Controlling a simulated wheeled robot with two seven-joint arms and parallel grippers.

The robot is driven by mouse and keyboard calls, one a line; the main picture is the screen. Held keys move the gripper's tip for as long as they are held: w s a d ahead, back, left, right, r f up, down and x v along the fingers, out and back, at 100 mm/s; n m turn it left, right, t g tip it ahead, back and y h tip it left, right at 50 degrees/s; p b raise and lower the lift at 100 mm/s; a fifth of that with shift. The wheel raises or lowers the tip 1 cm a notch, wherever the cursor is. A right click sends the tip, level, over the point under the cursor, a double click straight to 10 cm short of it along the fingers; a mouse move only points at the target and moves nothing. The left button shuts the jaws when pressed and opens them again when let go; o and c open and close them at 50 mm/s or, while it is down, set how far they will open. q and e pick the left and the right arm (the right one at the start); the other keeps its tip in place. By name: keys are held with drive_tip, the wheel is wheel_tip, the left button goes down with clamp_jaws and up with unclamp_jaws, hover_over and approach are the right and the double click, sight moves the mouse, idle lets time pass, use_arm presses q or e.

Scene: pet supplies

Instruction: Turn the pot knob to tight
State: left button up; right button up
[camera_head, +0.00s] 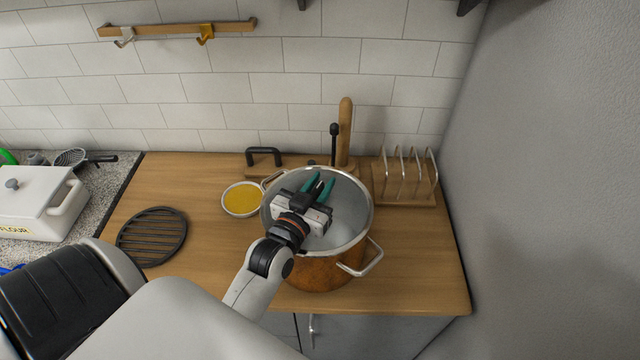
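The pot (322,275) is copper-brown with a bright metal rim and metal side handles, and stands on the wooden counter. Its round grey top is partly covered by my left gripper (321,184), and I cannot tell whether that top is a lid or the inside. My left gripper is over the pot's top, its teal fingers pointing toward the back with a gap between them. It looks open, with nothing clearly held. No pot knob can be made out; it may be hidden behind the gripper. My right gripper is not in view.
A bowl of yellow contents (242,199) stands close left of the pot. A black round trivet (152,237) lies further left. A wire rack (405,200) stands at the right, near the grey wall. A wooden holder with upright handles is behind the pot.

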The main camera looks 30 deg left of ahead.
use_arm(q)
clamp_jaws()
